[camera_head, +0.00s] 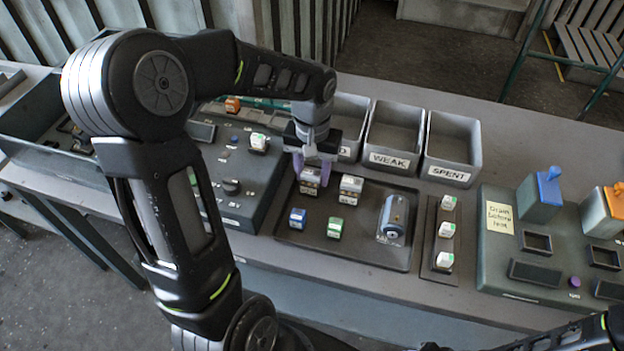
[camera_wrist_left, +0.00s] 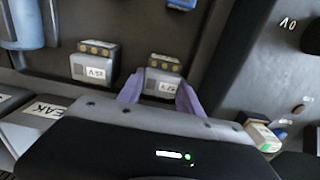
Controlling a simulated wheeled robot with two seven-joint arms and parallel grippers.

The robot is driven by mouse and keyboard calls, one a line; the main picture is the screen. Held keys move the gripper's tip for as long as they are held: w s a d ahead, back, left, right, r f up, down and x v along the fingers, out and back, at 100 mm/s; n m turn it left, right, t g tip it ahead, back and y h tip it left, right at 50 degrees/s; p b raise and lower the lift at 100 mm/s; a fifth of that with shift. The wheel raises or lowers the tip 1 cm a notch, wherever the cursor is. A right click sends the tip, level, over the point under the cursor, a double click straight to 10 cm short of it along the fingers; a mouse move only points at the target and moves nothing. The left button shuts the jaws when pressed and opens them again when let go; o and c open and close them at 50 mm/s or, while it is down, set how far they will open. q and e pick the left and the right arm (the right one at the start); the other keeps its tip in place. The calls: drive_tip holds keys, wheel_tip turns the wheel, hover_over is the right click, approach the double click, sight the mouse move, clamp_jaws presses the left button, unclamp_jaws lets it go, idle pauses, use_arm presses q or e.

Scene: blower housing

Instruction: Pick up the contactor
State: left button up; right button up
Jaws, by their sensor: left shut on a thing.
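Two similar grey contactor-like blocks with brass terminals and white labels are at the back of a dark tray (camera_head: 262,230). My left gripper (camera_head: 311,172) points down at the left block (camera_head: 310,184), its purple fingers shut on the block's sides. In the left wrist view, the fingers (camera_wrist_left: 160,93) hold this block (camera_wrist_left: 163,68). Whether it touches the tray is unclear. The second block (camera_head: 350,190) stands just to its right and shows in the left wrist view (camera_wrist_left: 93,64). My right gripper is out of view; only part of that arm shows at bottom right.
The tray also holds a blue block (camera_head: 298,218), a green block (camera_head: 335,228) and a grey-blue cylinder (camera_head: 393,218). Behind stand bins, including WEAK (camera_head: 396,142) and SPENT (camera_head: 451,150). A strip with white-topped pieces (camera_head: 430,262) is right of the tray. Panels flank both sides.

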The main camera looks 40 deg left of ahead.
sight(313, 170)
use_arm(q)
drive_tip(key=c, duration=0.3)
wheel_tip(313, 170, up, 10)
drive_tip(key=shift+r+b, duration=0.1)
drive_tip(key=shift+b, duration=0.45)
idle(0.5)
